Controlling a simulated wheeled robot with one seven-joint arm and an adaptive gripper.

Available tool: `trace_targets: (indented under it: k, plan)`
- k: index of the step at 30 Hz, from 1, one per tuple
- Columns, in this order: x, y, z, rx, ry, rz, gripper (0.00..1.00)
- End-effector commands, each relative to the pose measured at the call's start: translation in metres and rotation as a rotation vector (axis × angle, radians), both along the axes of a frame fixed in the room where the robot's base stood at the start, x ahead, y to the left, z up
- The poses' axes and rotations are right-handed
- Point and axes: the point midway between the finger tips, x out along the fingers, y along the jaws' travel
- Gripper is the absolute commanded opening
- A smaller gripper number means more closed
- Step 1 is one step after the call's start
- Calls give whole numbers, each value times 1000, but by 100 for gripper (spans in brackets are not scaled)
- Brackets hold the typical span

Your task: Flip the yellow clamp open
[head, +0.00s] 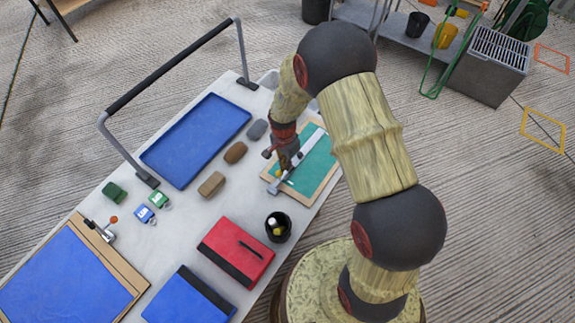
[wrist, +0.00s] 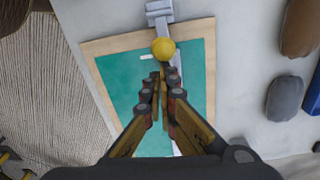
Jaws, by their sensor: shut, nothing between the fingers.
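The yellow clamp shows as a round yellow knob (wrist: 163,49) by a grey metal bracket (wrist: 160,12) at one edge of a wood-framed green board (wrist: 120,85). A long grey bar (head: 304,149) crosses the board in the head view. My gripper (wrist: 161,76) is shut and empty, its fingertips over the board just short of the knob. I cannot tell whether they touch it. In the head view my gripper (head: 286,170) is low over the board's left part. It hides the knob there.
A second clamp (head: 102,231) with an orange knob (head: 114,219) is on a blue-covered board at lower left. Grey and brown blocks (head: 235,152) lie left of the gripper. A blue tray (head: 196,140), red case (head: 236,252) and black cup (head: 278,227) share the table.

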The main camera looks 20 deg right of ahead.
Motion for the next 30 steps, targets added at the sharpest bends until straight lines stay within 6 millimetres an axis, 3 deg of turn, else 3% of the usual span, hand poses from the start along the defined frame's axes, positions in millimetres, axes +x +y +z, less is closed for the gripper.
trace_targets:
  k: [30]
  plan:
    - [-11, 15, 12, -167, -122, 5, 0]
